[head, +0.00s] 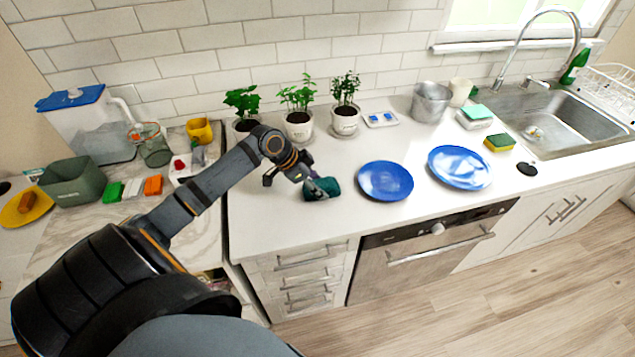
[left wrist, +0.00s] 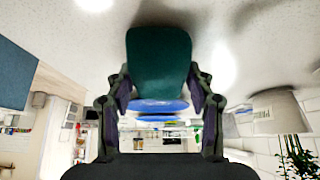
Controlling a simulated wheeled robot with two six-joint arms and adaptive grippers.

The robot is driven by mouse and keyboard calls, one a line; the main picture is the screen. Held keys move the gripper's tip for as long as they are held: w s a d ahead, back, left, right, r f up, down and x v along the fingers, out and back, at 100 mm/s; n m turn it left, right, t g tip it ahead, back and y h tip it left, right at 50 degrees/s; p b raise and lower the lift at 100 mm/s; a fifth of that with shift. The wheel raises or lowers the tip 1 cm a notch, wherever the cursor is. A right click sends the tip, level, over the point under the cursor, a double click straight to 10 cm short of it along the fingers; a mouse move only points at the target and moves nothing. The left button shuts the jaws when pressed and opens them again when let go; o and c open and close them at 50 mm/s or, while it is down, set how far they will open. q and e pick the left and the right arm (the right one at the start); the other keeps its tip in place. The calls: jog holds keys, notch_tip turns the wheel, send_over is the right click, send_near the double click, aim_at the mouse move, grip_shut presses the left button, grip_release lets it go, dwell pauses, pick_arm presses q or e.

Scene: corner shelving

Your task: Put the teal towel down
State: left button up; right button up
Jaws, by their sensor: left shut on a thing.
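The teal towel (head: 322,188) is a small dark green-teal bundle over the white counter, left of the nearer blue plate. My left gripper (head: 303,176) reaches in from the left and is shut on the towel. In the left wrist view the towel (left wrist: 159,58) sits between the two fingers of the gripper (left wrist: 160,95), with the pale counter surface close by. I cannot tell whether the towel touches the counter. My right gripper is not in view.
Two blue plates (head: 386,181) (head: 460,168) lie to the right of the towel. Potted plants (head: 299,122) stand behind, along the tiled wall. A sponge (head: 499,143) and the sink (head: 560,118) are farther right. Bare counter (head: 275,225) lies in front of the gripper.

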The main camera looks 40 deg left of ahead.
pick_arm(q)
jog(key=shift+f, duration=0.15)
jog(key=o, duration=0.9)
jog(key=shift+c, duration=0.2)
jog(key=shift+o, duration=0.8)
